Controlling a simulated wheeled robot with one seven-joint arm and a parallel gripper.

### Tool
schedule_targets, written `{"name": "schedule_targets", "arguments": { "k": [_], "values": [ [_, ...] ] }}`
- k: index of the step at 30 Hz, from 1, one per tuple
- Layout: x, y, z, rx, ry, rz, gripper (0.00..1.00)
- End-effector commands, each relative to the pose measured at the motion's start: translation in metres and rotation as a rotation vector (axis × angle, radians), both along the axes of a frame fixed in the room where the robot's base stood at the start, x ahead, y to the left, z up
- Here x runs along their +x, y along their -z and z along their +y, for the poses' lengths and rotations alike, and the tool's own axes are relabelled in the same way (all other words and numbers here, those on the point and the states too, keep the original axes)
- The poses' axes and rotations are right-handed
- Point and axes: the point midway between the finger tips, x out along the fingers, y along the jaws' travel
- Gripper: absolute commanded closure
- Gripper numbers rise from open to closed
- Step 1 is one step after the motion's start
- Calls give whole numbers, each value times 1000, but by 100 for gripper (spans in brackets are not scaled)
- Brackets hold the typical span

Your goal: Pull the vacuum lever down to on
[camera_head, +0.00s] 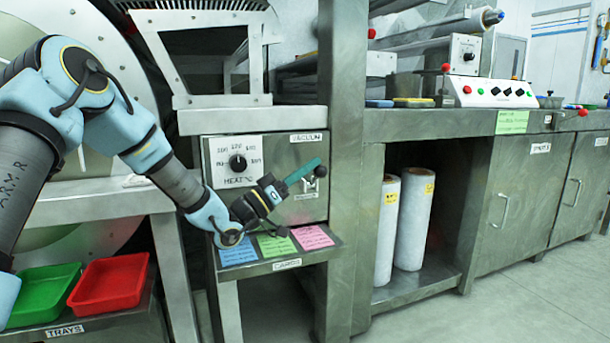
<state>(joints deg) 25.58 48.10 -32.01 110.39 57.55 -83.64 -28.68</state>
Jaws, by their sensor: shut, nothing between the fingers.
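The vacuum lever (321,171) has a small dark round knob and sits on the right part of the grey metal control panel (258,205), under the VACUUM label (307,137). My gripper (317,163) reaches in from the left, and its teal fingers are shut with nothing between them. The fingertips appear right at the knob, at its upper left. I cannot tell whether they touch it. The fingers hide part of the lever and its surroundings. Another small label (306,196) sits below the lever.
A CARDS shelf (287,264) with blue, green and pink cards juts out below. A steel post (343,150) stands close on the right. Green (42,293) and red (108,284) trays lie at lower left.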

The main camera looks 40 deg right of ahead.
Motion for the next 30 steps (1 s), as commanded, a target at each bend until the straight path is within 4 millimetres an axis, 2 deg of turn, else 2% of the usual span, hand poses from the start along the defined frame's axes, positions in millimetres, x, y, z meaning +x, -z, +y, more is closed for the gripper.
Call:
{"name": "schedule_targets", "arguments": {
  "k": [1, 15, 30],
  "values": [
    [-3, 10, 1, -16, 1, -44, 100],
    [-20, 36, 8, -161, -1, -409, 100],
    [-24, 47, 10, -219, -2, -558, 100]
  ]
}}
